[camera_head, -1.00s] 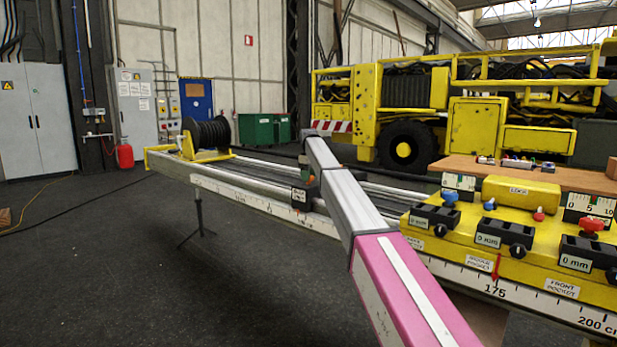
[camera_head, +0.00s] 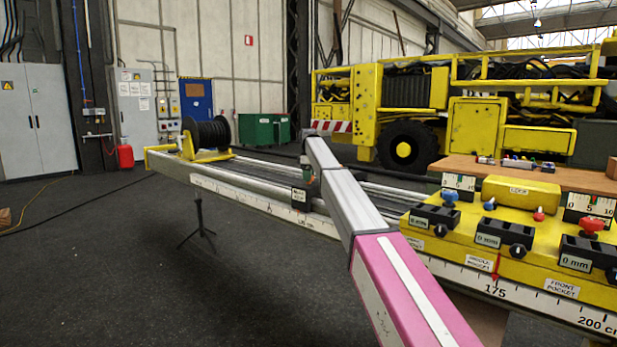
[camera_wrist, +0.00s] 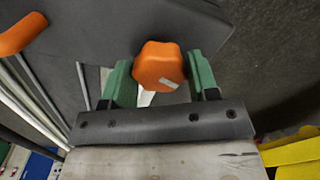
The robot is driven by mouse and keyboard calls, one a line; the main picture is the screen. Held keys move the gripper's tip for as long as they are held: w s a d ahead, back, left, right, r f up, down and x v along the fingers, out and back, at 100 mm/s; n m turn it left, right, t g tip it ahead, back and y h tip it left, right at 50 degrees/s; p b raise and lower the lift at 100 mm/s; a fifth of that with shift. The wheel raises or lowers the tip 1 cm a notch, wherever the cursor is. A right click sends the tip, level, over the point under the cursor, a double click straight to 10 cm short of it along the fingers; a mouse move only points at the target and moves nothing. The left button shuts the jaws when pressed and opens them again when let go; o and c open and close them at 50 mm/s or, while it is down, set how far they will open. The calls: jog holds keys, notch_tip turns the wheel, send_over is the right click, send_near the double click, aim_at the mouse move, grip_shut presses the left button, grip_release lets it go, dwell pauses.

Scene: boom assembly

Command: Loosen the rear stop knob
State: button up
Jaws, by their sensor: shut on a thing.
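In the wrist view an orange knob (camera_wrist: 157,64) with a small pale mark sits between the two green fingers of my gripper (camera_wrist: 160,72), which is shut on it. A dark plate or body (camera_wrist: 95,45) lies behind it. In the head view the rear stop (camera_head: 300,198) is a small dark block with a label on the side of the long rail (camera_head: 250,198). My arm reaches over the rail there.
Another orange part (camera_wrist: 22,35) shows at the wrist view's upper left. A black cable reel (camera_head: 207,133) stands at the rail's far end. A yellow pocket block (camera_head: 505,245) with knobs and scales is at right. The floor left of the rail is mostly clear.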

jog(key=o, duration=0.9)
jog(key=shift+r, duration=0.1)
notch_tip(320, 180, up, 11)
jog(key=shift+f, duration=0.2)
